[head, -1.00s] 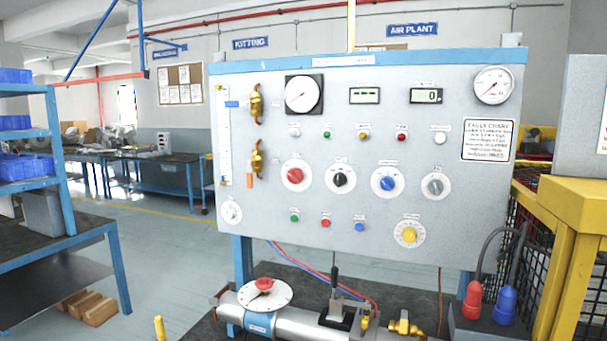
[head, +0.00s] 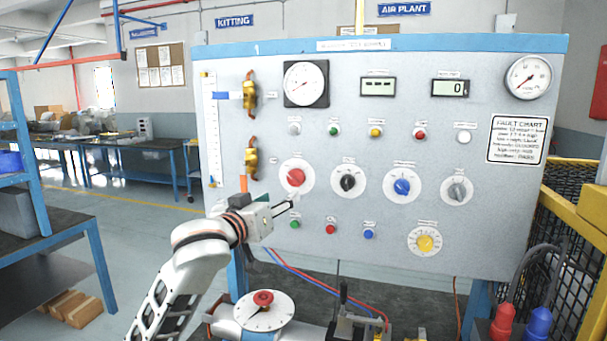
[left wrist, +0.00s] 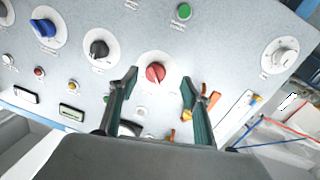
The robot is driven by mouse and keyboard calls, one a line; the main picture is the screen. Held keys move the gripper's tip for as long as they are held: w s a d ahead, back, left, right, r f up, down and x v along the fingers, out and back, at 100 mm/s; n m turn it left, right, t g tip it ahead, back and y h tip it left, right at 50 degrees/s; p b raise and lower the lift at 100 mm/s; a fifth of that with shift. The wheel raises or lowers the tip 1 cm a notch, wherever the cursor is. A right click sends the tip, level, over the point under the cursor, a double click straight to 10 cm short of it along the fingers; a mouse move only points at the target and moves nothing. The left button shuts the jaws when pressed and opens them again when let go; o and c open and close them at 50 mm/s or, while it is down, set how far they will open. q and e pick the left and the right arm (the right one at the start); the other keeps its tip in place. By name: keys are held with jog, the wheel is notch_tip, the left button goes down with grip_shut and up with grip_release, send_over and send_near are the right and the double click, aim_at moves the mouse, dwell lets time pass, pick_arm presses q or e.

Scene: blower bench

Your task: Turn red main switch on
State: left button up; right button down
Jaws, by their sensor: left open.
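The red main switch is a red knob (head: 296,177) on a round white dial, at the left of a row of knobs on the grey panel (head: 330,210). In the left wrist view the red knob (left wrist: 155,73) appears between the two dark green fingers, near their tips. My left gripper (head: 280,204) is open and empty, just below the red knob in the head view. It also shows open in the left wrist view (left wrist: 159,80). A gap to the panel seems to remain, but its depth is hard to judge. My right gripper is not in view.
Black (head: 348,182), blue (head: 402,187) and grey (head: 457,191) knobs stand right of the red one. A green button (head: 295,224) is below, close to the gripper. Brass valves (head: 251,155) stick out at the left. A red-handled valve (head: 263,298) is below the panel.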

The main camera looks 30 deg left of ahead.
aim_at(292, 179)
pick_arm(q)
jog(key=w+r, duration=0.1)
jog(key=w, duration=0.1)
jog(key=w+a, duration=0.1)
jog(key=w, duration=0.2)
jog(key=w+r, duration=0.1)
jog(key=w, duration=0.2)
jog(key=shift+a+r, duration=0.15)
jog(key=shift+r, duration=0.2)
jog(key=c, duration=1.1)
